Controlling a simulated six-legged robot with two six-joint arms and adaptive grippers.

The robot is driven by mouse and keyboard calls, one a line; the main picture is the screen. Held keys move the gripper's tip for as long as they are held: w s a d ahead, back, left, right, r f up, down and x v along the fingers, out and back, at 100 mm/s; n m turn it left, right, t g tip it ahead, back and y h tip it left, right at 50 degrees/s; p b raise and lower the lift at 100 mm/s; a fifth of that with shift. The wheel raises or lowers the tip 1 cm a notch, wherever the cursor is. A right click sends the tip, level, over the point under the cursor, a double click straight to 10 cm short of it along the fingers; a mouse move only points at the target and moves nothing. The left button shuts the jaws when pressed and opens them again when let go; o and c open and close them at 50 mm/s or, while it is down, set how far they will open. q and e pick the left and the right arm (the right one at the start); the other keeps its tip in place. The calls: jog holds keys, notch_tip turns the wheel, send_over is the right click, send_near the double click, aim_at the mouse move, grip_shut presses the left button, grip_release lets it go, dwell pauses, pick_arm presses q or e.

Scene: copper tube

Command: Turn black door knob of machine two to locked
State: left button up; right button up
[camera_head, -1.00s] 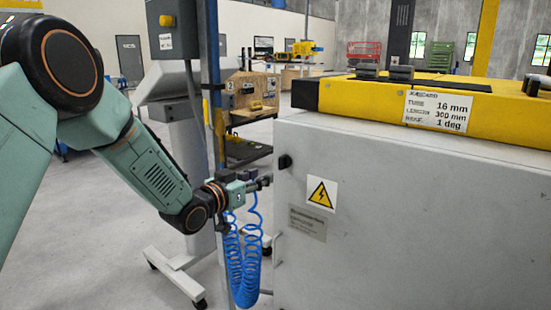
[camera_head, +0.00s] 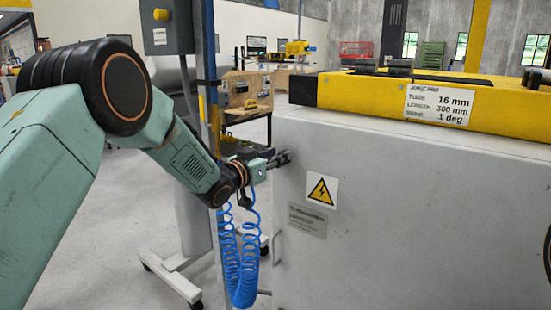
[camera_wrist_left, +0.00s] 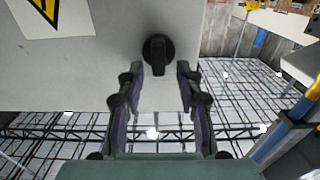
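The black door knob (camera_wrist_left: 158,54) is on the grey door of the machine, near the door's edge. In the left wrist view its grip bar stands upright in the picture. My left gripper (camera_wrist_left: 158,72) is open, with one finger on each side of the knob's lower part, at or just short of it. I cannot tell whether the fingers touch it. My right gripper is not in view.
A yellow warning sign (camera_head: 322,191) and a grey label (camera_head: 307,222) are on the door. A yellow top (camera_head: 365,93) with a tube card (camera_head: 440,104) lies above. Blue coiled hoses (camera_head: 240,265) hang below the left gripper, near a blue post (camera_head: 208,60) and a wheeled stand (camera_head: 170,268).

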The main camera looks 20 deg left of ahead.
pick_arm(q)
jog(key=shift+w+d+r, duration=0.1)
jog(key=shift+d+r, duration=0.05)
jog(key=shift+d, duration=0.15)
jog(key=shift+w+a, duration=0.15)
jog(key=shift+a, duration=0.1)
jog(key=shift+c, duration=0.5)
jog(key=shift+d, duration=0.15)
jog(key=c, duration=0.4)
grip_shut()
